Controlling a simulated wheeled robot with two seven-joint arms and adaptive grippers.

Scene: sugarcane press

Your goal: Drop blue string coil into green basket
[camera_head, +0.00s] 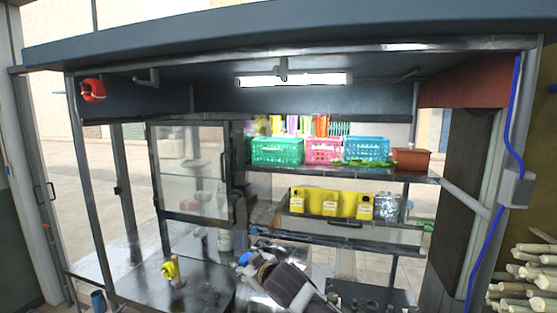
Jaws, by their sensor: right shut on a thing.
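The green basket (277,151) stands at the left end of the upper shelf, beside a pink basket. My right gripper (250,261) is low in the middle of the view, below and in front of the shelves. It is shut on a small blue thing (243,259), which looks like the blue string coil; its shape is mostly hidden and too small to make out. The coil is well below the green basket and apart from it. My left gripper is not in view.
A pink basket (323,151), a light blue basket (366,150) and a brown box (411,160) share the upper shelf. Yellow containers (330,203) stand on the lower shelf. A glass-paned frame (190,172) stands left of the shelves. Cane stalks (530,275) are stacked at right.

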